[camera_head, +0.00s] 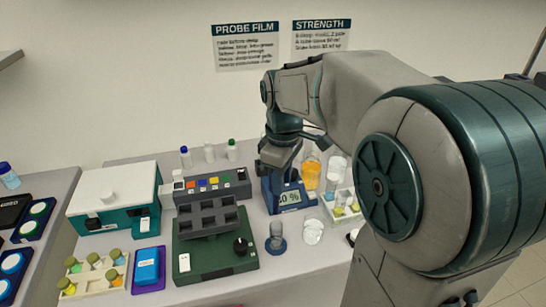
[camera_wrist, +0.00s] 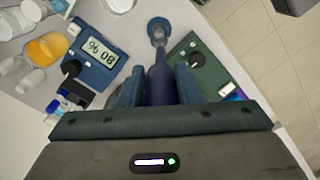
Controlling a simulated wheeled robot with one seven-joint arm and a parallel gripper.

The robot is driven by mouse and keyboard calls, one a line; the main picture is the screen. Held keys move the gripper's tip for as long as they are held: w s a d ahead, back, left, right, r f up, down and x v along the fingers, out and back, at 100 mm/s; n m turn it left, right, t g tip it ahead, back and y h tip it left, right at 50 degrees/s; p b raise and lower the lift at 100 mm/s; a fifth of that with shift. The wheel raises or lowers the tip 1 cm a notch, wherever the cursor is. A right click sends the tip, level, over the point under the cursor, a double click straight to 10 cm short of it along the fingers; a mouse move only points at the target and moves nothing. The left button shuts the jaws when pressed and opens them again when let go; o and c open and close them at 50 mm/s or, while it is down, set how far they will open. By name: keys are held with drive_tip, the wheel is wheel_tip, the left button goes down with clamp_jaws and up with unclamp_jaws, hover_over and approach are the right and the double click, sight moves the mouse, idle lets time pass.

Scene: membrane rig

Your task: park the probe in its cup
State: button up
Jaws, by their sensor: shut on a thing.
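My gripper (camera_wrist: 159,82) is shut on the probe (camera_wrist: 160,88), a dark blue tapered body between the two fingers in the wrist view. The probe's narrow end points toward the cup (camera_wrist: 158,28), a small blue-grey round holder. I cannot tell how high the probe is above the cup; its tip appears beside or over the cup's near edge. In the head view the cup (camera_head: 276,238) stands on the bench, and my gripper (camera_head: 279,158) is behind and above it, in front of the blue meter (camera_head: 288,199). The probe is hard to pick out there.
A green device (camera_head: 215,258) with a black knob stands left of the cup. An orange-filled beaker (camera_head: 310,175) and a white tray (camera_head: 346,211) are at right. White discs (camera_head: 313,232) lie right of the cup. Bare bench lies in front.

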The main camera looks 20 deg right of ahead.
drive_tip(key=shift+w, duration=0.35)
drive_tip(key=shift+s+f+b, duration=0.15)
drive_tip(key=shift+f+b, duration=0.35)
drive_tip(key=shift+f, duration=0.05)
wheel_tip(320, 180, down, 12)
drive_tip(key=b, duration=0.9)
drive_tip(key=shift+f, duration=0.25)
idle(0.5)
drive_tip(key=o, duration=0.9)
drive_tip(key=shift+o, duration=0.2)
wheel_tip(320, 180, up, 14)
drive_tip(key=shift+f, duration=0.1)
